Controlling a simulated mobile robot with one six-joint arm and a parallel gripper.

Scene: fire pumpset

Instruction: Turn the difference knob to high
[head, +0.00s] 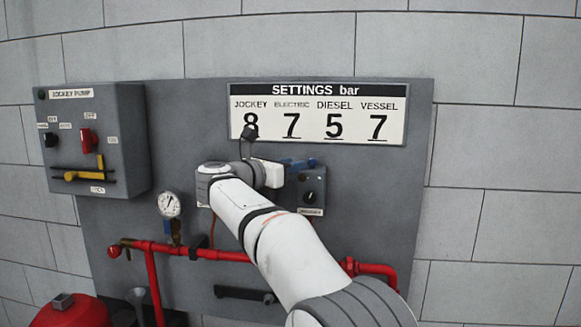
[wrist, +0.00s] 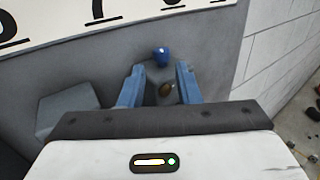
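A small dark box (head: 312,189) on the grey panel carries a round black knob (head: 308,198) with a label below it, too small to read; this appears to be the difference knob. My gripper (head: 300,163) is at the box's upper left, its blue fingers partly hidden by my wrist. In the wrist view my gripper (wrist: 160,66) is open, with nothing gripped. I cannot tell whether either is the knob or whether the fingers touch anything.
The settings board (head: 318,112) hangs above my gripper. The jockey pump box (head: 92,140) is at the left. A pressure gauge (head: 170,204) and red pipe (head: 215,254) lie below. A grey box-like shape (wrist: 66,112) is left of the fingers in the wrist view.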

